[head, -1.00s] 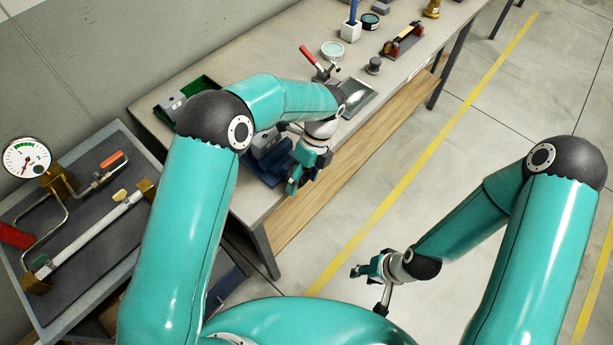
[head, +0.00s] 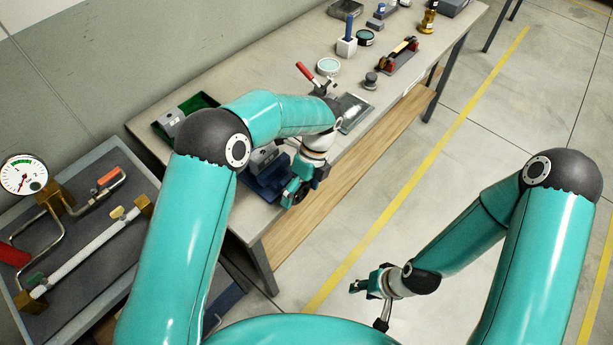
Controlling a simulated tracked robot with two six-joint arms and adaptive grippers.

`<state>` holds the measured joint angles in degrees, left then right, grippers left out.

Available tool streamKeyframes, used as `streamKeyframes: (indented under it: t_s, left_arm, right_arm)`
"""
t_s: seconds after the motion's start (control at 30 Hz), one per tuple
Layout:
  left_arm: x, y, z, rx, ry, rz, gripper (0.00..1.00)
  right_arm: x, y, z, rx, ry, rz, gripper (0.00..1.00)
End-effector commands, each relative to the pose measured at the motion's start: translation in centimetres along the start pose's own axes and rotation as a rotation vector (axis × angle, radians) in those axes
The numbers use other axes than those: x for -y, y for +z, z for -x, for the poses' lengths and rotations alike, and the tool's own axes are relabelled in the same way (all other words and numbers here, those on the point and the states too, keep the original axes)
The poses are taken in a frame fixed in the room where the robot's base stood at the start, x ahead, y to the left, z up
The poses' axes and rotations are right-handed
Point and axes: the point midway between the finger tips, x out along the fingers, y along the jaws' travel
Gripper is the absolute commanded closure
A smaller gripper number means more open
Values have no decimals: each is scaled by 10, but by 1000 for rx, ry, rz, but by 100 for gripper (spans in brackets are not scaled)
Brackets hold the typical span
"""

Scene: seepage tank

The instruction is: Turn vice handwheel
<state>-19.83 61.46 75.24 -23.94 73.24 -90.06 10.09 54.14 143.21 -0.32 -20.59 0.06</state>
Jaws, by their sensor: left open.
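The blue vice (head: 264,181) stands on the bench near its front left corner, partly behind my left forearm. A grey block shows at its jaws. My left gripper (head: 291,195) is open at the front right side of the vice, pointing down and to the left. A dark round rim, which looks like the vice handwheel (head: 321,173), shows just behind the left gripper; most of it is hidden. I cannot tell whether the fingers touch it. My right gripper (head: 358,287) hangs over the floor, away from the bench; its finger gap is too small to read.
The bench (head: 240,85) holds a green tray (head: 192,106), a red-handled clamp (head: 307,73), a glossy plate (head: 353,112) and a round dish (head: 328,66). A grey tray with pipes and a gauge (head: 24,174) stands at left.

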Motion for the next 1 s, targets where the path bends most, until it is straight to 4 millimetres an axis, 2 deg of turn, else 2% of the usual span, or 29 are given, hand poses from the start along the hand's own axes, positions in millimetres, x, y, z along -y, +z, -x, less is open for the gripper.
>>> streamKeyframes:
  t_s: [0.53,0.73,1.0]
  left_arm:
    - [1,0,96,2,-5,1,2]
    - [0,-1,112,1,-3,1,2]
    - [0,0,113,0,-1,1,2]
  right_arm:
    - [0,0,0,0,0,0,60]
    - [0,0,0,0,0,0,60]
    - [0,0,0,0,0,0,60]
